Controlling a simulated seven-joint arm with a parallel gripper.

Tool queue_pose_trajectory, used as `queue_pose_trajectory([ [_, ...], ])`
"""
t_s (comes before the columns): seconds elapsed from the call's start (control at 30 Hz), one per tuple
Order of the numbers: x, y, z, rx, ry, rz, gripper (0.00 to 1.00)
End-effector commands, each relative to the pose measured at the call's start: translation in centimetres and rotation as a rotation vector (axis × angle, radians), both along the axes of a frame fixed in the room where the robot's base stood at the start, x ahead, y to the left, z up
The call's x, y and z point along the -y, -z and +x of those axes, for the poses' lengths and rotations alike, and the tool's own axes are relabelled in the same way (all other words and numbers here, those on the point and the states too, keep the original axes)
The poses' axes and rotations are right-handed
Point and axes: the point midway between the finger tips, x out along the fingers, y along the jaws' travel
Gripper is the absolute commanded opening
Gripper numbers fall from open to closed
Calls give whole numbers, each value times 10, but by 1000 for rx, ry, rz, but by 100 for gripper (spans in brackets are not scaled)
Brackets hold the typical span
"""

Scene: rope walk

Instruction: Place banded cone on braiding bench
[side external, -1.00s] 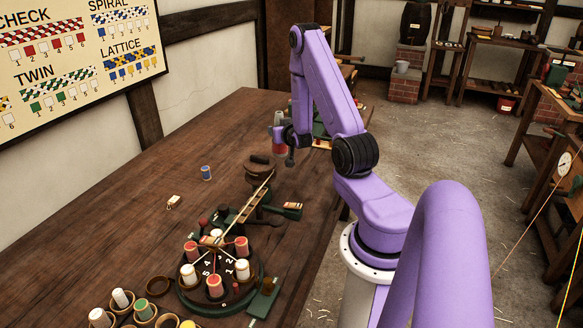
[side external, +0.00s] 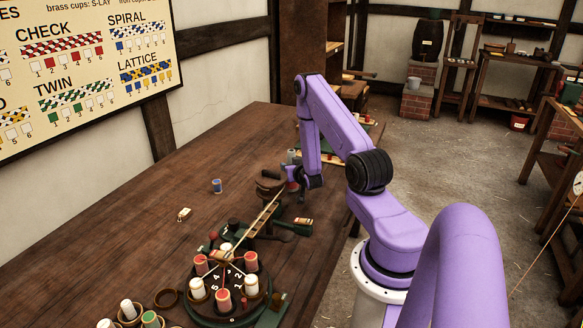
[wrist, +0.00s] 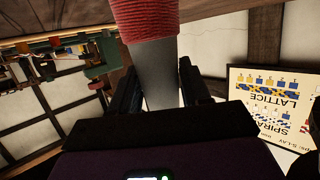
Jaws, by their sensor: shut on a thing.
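The banded cone (wrist: 158,62) is grey with a wide red wound band (wrist: 148,18). In the wrist view it sits between the two dark fingers of my gripper (wrist: 160,88), which is shut on its grey part. In the side view my gripper (side external: 298,178) holds the cone (side external: 292,187) low over the far right part of the wooden braiding bench (side external: 130,228), just right of a dark round wooden piece. The cone is small and partly hidden there, so I cannot tell whether it touches the bench top.
A dark numbered wheel with several red and white bobbins (side external: 224,299) stands at the near end. A wooden bar (side external: 262,215) and green parts lie between it and my gripper. A blue spool (side external: 217,186) and a small pale block (side external: 184,214) stand left.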

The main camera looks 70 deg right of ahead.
Motion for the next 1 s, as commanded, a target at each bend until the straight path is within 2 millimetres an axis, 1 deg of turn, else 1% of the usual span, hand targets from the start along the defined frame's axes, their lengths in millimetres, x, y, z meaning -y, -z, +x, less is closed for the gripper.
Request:
queue_pose_trajectory([
  [0.37,0,3,0,0,0,0,18],
  [0.4,0,3,0,1,0,-1,56],
  [0.43,0,3,0,1,0,-1,66],
  [0.47,0,3,0,1,0,-1,73],
  [0.73,0,2,0,1,0,-1,73],
  [0.83,0,-1,0,1,0,-1,73],
  [1.0,-13,-5,-12,-1,-1,2,73],
])
